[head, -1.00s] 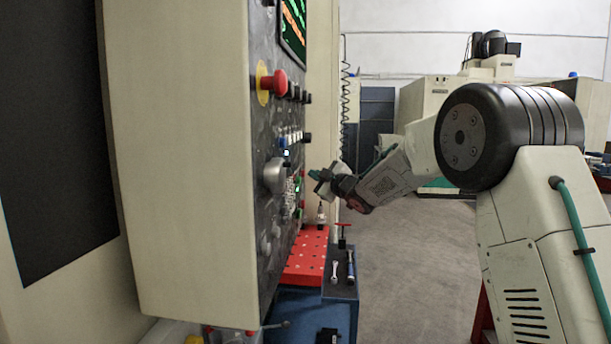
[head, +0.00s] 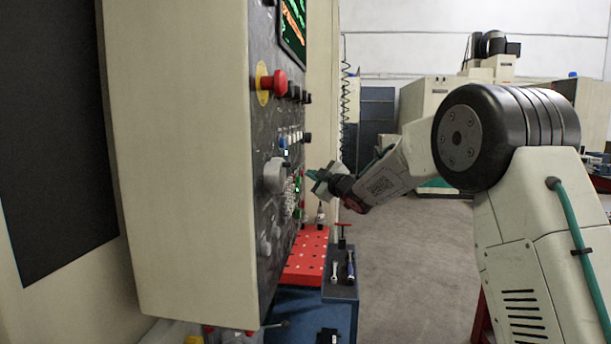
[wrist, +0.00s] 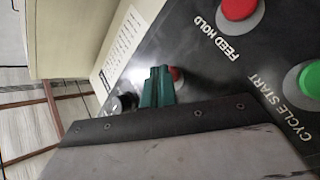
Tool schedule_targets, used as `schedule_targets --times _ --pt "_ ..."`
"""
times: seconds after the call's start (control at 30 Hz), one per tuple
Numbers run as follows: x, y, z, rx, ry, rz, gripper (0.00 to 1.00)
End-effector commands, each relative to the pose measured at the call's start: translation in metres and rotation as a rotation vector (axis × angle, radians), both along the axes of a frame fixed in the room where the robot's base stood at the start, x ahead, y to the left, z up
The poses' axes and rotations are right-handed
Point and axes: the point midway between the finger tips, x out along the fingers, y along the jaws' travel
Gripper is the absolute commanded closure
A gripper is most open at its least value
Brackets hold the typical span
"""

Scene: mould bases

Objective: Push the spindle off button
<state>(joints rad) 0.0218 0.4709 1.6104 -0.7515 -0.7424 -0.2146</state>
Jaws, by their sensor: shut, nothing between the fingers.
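My gripper (head: 316,178) is in front of the dark control panel (head: 262,215), with its fingers toward the panel face. In the wrist view its two green fingers (wrist: 157,88) are shut together with nothing between them. A red button (wrist: 178,75) shows just beyond the fingertips, partly hidden by them. Its label is not readable, so I cannot tell for sure that it is the spindle off button. I cannot tell whether the fingertips touch it. A red button labelled FEED HOLD (wrist: 238,8) and a green button labelled CYCLE START (wrist: 309,80) are to the right.
A red emergency stop knob (head: 275,83) and a grey dial (head: 274,175) stick out from the panel. A red perforated board (head: 306,257) and a tool tray (head: 340,287) with wrenches are below my gripper. Open floor lies to the right.

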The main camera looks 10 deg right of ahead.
Motion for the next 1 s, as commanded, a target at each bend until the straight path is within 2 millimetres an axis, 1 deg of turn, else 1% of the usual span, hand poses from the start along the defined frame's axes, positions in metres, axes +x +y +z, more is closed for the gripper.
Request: schedule_targets --times 0.3,0.73,1.0 --pt "-0.005 -0.014 0.000 -0.001 -0.001 -0.001 1.00" --pt "-0.006 -0.018 0.000 -0.001 -0.001 -0.001 1.00" --pt "-0.013 -0.040 0.000 -0.001 0.000 -0.001 1.00"
